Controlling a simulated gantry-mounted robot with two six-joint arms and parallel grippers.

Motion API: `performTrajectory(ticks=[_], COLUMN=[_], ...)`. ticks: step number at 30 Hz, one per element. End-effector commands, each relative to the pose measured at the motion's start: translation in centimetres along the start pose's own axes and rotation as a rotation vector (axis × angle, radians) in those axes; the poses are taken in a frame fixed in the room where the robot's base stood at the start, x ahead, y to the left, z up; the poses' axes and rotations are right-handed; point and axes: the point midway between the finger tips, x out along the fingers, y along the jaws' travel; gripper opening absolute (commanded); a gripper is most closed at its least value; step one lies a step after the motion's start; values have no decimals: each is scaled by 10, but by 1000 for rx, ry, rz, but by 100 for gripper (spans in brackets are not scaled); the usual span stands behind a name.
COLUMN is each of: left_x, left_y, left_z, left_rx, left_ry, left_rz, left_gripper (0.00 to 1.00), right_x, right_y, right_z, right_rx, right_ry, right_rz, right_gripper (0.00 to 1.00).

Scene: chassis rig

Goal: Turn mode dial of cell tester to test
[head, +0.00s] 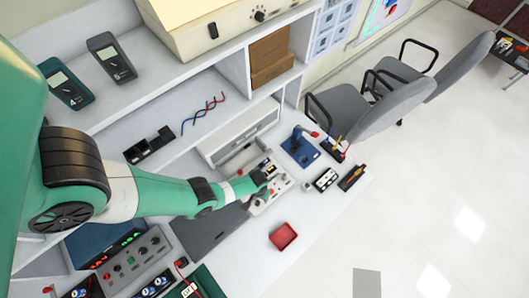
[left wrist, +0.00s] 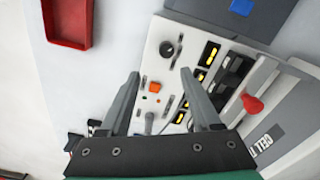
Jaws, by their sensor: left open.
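The cell tester (head: 282,184) is a pale box on the bench in the head view, partly hidden by my left gripper. In the left wrist view its panel (left wrist: 146,62) carries a round black dial (left wrist: 167,48), an orange button (left wrist: 154,87), small switches and slots with yellow parts. A red knob (left wrist: 253,103) and a partly readable label (left wrist: 266,136) are at its right. My left gripper (left wrist: 161,76) is open and empty over the panel. The dial shows just beyond the fingertips, between their lines, apparently untouched. Its setting is too small to read.
A red tray (head: 283,236) lies near the bench's front edge and also shows in the left wrist view (left wrist: 90,20). A blue fixture with a red handle (head: 300,148) stands beyond the tester. A control box (head: 140,262) is nearer. Grey chairs (head: 370,108) stand beyond the bench.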

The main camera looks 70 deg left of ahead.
Motion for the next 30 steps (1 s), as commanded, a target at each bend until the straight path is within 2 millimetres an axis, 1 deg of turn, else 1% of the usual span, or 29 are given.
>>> performTrajectory(ticks=[1,3,7,13,17,27,30], left_x=[-23,-28,-28,-18,0,69,83], left_y=[-6,-10,-11,-10,-10,-10,-10], left_z=[5,7,5,5,4,5,5], left_rx=[-11,-21,-26,-25,-25,-24,-24], left_ry=[-9,-13,-11,-10,-10,-9,-11], left_rz=[-5,-7,-6,-5,-5,-5,-6], left_gripper=[64,64,64,64,64,64,64], right_x=[19,24,23,15,2,-48,-56], right_y=[0,0,0,0,0,0,0], right_z=[-17,-22,-21,-14,-2,45,52], right_rx=[0,0,0,0,0,0,0], right_ry=[-1,-1,-2,-2,-2,-2,-2], right_rz=[0,0,0,0,0,0,0], right_gripper=[50,50,50,50,50,50,50])
